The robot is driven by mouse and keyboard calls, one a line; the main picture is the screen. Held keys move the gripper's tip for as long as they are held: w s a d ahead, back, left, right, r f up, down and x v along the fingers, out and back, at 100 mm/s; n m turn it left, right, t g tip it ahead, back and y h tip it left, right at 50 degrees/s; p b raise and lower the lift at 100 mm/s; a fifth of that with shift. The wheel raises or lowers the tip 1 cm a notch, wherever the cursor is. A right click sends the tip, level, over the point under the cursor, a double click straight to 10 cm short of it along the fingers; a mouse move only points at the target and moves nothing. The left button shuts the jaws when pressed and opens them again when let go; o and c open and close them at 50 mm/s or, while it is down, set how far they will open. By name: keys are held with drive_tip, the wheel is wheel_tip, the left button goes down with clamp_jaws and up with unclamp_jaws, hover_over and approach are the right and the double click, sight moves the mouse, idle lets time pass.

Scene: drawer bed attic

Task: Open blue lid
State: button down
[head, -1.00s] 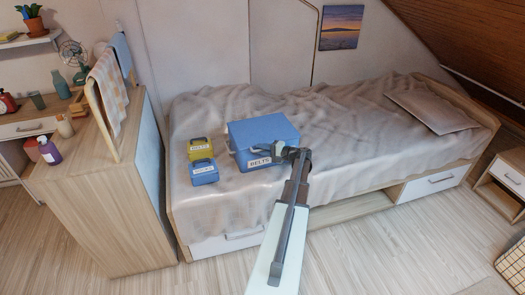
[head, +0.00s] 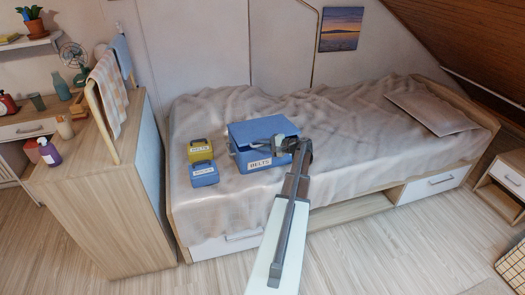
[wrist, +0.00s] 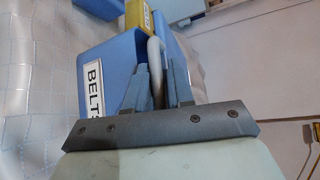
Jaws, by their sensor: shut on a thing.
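A blue box (head: 252,160) labelled BELTS sits on the bed, with its blue lid (head: 262,127) on top. The lid looks slightly raised at the front, with a dark gap below its edge. The box also shows at the left of the wrist view (wrist: 108,60). My gripper (head: 277,143) is at the front right of the box, at the lid's front edge. In the wrist view, my gripper (wrist: 158,85) is shut on a pale handle-like part (wrist: 156,52) of the lid, between box and lid. The fingers partly hide the contact.
A small yellow case (head: 200,150) and a small blue case (head: 204,174) lie left of the box. A wooden cabinet (head: 95,210) stands left of the bed (head: 350,125). A flat pillow (head: 432,112) lies at the right. The bed between pillow and box is clear.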

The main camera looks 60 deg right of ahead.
drive_tip(key=w+d+r+m+g, duration=0.1)
drive_tip(key=w+d+r, duration=0.3)
drive_tip(key=r, duration=0.3)
drive_tip(key=w+d+r+m+g+y, duration=0.1)
drive_tip(key=w+d+r+g, duration=0.1)
drive_tip(key=r, duration=0.6)
drive_tip(key=w+d+r+m+g, duration=0.1)
drive_tip(key=w+d+r, duration=0.4)
drive_tip(key=w+r, duration=0.2)
drive_tip(key=shift+d+r+y, duration=0.25)
drive_tip(key=shift+d+y, duration=0.05)
drive_tip(key=shift+y, duration=0.1)
idle(0.3)
drive_tip(key=c, duration=1.2)
unclamp_jaws()
drive_tip(key=v, duration=1.3)
drive_tip(key=shift+s+d+r, duration=0.1)
drive_tip(key=shift+r, duration=0.35)
